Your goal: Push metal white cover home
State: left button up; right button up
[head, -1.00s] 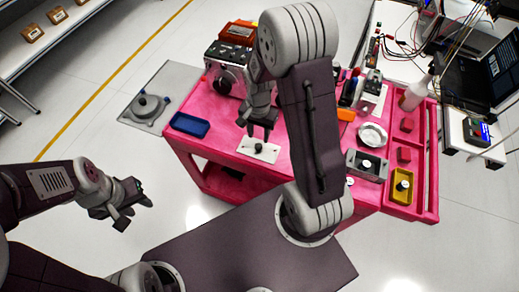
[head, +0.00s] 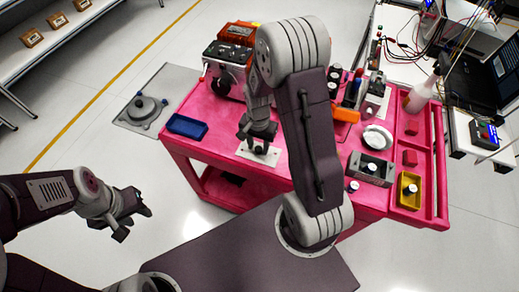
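A white plate (head: 272,158) lies flat near the front edge of the pink cart. It may be the white metal cover, but I cannot tell for sure. My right gripper (head: 256,147) points down at the plate, over its middle, and hides the small dark part there. Its fingers are low, at or just above the plate; contact and finger gap are unclear. My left gripper (head: 134,220) is open and empty, off the cart at the left, over the floor.
A grey machine (head: 225,72) stands behind the plate.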

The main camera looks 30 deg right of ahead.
aim_at(258, 148)
grip_shut()
notch_tip(258, 148, up, 7)
jog(key=p, duration=0.7)
jog(key=shift+r, duration=0.1)
